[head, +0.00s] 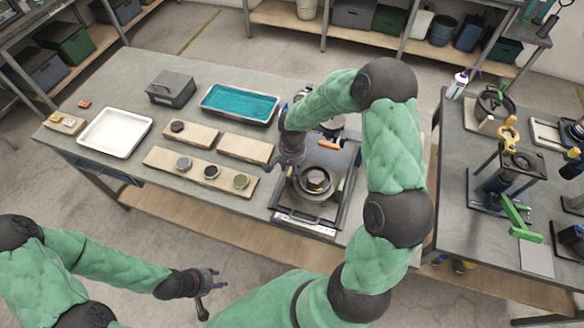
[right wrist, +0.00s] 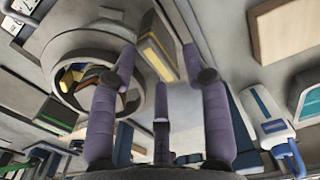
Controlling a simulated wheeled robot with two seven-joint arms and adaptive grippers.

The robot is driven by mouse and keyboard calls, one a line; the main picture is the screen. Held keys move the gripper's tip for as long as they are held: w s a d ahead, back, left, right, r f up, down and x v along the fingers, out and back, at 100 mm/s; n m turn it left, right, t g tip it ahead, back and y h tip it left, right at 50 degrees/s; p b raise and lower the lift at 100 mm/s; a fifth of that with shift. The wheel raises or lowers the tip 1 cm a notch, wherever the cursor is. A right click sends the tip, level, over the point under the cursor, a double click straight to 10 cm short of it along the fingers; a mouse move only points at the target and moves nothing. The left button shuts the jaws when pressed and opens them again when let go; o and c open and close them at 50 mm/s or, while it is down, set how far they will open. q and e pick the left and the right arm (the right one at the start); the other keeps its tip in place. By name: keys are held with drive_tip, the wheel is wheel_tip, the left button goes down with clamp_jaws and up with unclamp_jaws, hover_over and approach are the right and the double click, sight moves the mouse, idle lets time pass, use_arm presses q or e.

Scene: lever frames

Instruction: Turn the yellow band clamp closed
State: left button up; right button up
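A round ring-shaped fitting (head: 316,181) sits in a dark square frame at the front right of the table. In the right wrist view a pale ring (right wrist: 62,80) shows at upper left, with a yellow block (right wrist: 152,58) beside it that looks like the band clamp's yellow part. I cannot make out this yellow part in the head view. My right gripper (head: 289,160) is at the left edge of the fitting. My left gripper (head: 208,287) is empty, fingers apart, in front of the table.
An orange piece (head: 329,144) lies by the frame's back. Wooden boards (head: 170,158) with round pieces, a white tray (head: 143,128), a teal-filled tray (head: 275,117) and a grey box (head: 171,88) share the table. A second table (head: 455,150) with lever devices stands at right.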

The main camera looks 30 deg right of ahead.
clamp_jaws()
drive_tip(key=shift+n, duration=0.5)
drive_tip(key=shift+w+n+b, duration=0.1)
drive_tip(key=shift+n+b, duration=0.25)
drive_tip(key=shift+n, duration=0.65)
drive_tip(key=n, duration=0.3)
drive_tip(key=shift+w+n, duration=0.1)
drive_tip(key=shift+n, duration=0.3)
drive_tip(key=n, duration=0.5)
drive_tip(key=shift+w+a, duration=0.1)
drive_tip(key=shift+a, duration=0.05)
drive_tip(key=n+p, duration=0.1)
drive_tip(key=n, duration=0.5)
drive_tip(key=shift+a+p, duration=0.1)
drive_tip(key=shift+p, duration=0.2)
drive_tip(key=shift+w+n, duration=0.1)
drive_tip(key=shift+n, duration=0.2)
